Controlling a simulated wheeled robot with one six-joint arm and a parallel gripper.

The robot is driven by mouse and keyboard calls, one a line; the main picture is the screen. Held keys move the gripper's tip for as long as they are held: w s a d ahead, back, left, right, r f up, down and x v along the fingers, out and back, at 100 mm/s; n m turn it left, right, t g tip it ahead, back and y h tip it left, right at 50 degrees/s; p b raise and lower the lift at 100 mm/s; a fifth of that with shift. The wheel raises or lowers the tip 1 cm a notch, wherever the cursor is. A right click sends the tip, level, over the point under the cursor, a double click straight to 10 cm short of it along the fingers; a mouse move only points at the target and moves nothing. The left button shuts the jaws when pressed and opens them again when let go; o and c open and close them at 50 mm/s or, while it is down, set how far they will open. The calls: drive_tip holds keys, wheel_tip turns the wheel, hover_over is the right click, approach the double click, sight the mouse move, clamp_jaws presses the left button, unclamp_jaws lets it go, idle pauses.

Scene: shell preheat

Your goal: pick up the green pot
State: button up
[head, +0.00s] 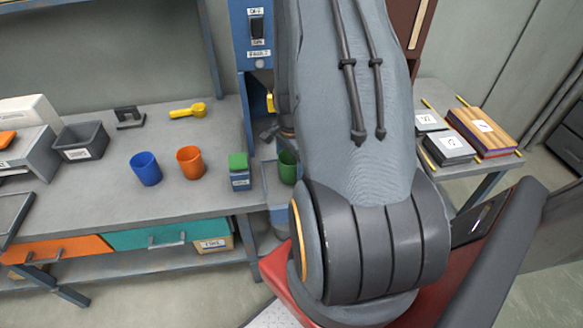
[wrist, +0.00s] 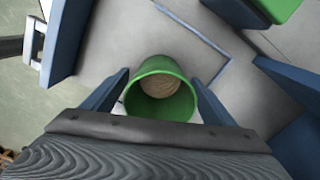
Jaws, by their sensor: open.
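The green pot (head: 288,167) stands upright at the right end of the workbench, partly hidden behind my arm in the head view. In the wrist view the green pot (wrist: 160,92) is seen from above, with something tan and round inside it. My gripper (wrist: 163,88) is open, with one blue finger on each side of the pot. Small gaps seem to show between the fingers and the pot. In the head view my arm hides most of the gripper.
A blue post (head: 252,60) with a switch rises behind. A side table (head: 473,168) with stacked boards is at the right.

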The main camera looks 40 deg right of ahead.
drive_tip(key=c, duration=1.3)
